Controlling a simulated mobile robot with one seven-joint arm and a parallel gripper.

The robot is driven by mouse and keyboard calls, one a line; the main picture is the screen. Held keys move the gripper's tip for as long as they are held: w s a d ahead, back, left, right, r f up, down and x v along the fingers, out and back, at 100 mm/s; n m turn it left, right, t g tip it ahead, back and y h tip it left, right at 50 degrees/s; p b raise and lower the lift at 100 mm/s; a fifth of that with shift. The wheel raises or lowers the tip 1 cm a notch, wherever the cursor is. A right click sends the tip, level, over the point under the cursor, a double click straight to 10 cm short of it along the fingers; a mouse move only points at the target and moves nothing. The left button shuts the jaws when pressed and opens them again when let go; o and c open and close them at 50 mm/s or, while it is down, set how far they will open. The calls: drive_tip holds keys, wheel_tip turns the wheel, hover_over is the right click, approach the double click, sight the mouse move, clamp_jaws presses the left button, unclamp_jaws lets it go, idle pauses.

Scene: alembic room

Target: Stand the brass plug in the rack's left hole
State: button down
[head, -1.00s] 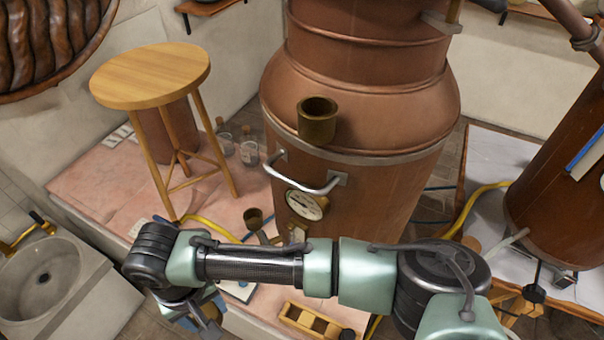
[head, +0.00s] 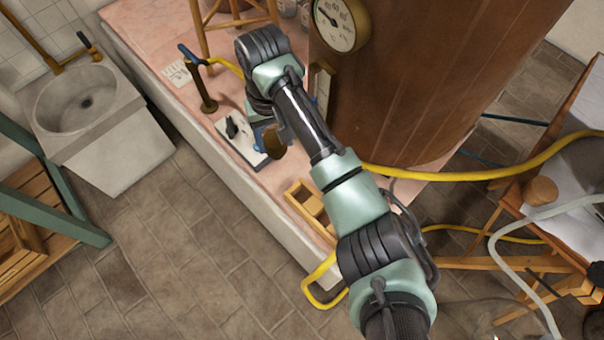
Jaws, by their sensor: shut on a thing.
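My gripper (head: 264,132) hangs below my wrist in the head view, over the near edge of the pink stone slab. It is shut on a dark brass-brown piece, which looks like the brass plug (head: 275,144). The fingers are small and partly hidden, so the exact grip is unclear. The wooden rack (head: 302,196), a light box-like block with openings, sits on the slab to the lower right of the gripper. My forearm covers part of it, and I cannot make out its left hole clearly. The plug is apart from the rack.
A white board (head: 232,150) with a black item lies beside the gripper. A brass post (head: 205,92) with a blue handle stands behind it. The big copper vessel (head: 420,80) with a gauge rises at right. A yellow hose (head: 460,176) runs past the rack.

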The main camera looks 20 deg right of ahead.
drive_tip(key=s+d+f+b, duration=0.2)
drive_tip(key=f+b, duration=0.2)
drive_tip(key=f, duration=0.3)
drive_tip(key=s+d+f+b, duration=0.1)
drive_tip(key=s+f+b, duration=0.1)
drive_tip(key=f+b, duration=0.2)
wheel_tip(320, 180, down, 3)
drive_tip(key=shift+s+d+f+m+b, duration=0.2)
drive_tip(key=shift+d+m+b, duration=0.1)
drive_tip(key=shift+d+b, duration=0.1)
drive_tip(key=shift+s+r+p, duration=0.1)
drive_tip(key=shift+p, duration=0.5)
drive_tip(key=shift+f+b, duration=0.55)
drive_tip(key=shift+f, duration=1.2)
idle(2.0)
drive_tip(key=shift+f+p, duration=0.35)
drive_tip(key=shift+f, duration=0.1)
idle(1.5)
